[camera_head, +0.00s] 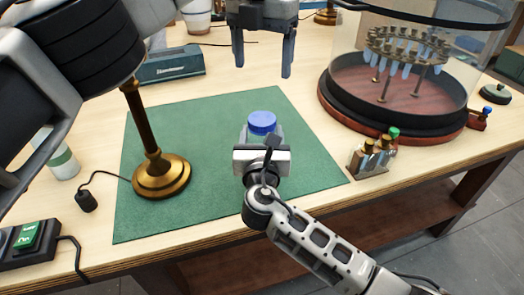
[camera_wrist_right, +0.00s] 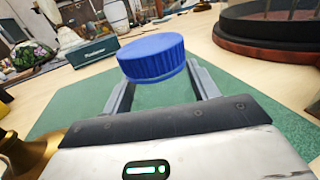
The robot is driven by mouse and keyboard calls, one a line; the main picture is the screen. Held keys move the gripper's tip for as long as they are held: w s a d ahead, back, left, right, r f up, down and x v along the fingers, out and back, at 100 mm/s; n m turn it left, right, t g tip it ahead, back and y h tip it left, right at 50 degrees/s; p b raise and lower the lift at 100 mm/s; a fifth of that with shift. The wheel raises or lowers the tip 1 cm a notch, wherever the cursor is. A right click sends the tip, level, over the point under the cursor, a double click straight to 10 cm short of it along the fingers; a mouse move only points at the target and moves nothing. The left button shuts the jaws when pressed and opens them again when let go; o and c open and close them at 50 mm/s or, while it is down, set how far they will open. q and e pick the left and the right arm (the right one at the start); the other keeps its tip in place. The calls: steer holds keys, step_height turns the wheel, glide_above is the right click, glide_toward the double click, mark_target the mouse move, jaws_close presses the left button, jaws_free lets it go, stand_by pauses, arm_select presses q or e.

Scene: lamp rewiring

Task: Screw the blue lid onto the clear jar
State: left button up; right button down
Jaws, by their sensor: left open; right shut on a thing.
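The blue lid (camera_head: 262,121) sits on top of the clear jar, over the green mat. It also shows large in the right wrist view (camera_wrist_right: 152,58). The jar's clear body is hard to make out below the lid, between the fingers of my right gripper (camera_head: 262,138). That gripper is shut on the jar from the front, with its fingers on either side below the lid. I cannot tell how tightly the lid is seated. My left gripper (camera_head: 263,62) is open and empty, fingers pointing down, higher up and beyond the lid.
A brass lamp stand (camera_head: 160,175) stands on the mat (camera_head: 210,125) to the left. A small rack of bottles (camera_head: 370,158) stands at the mat's right edge. A large glass-walled case (camera_head: 400,75) is at the right, and a teal box (camera_head: 170,66) at the back left.

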steer(key=shift+c, duration=1.6)
jaws_free()
steer(key=s, duration=1.6)
steer(key=shift+b, duration=0.35)
steer(key=shift+a, duration=0.1)
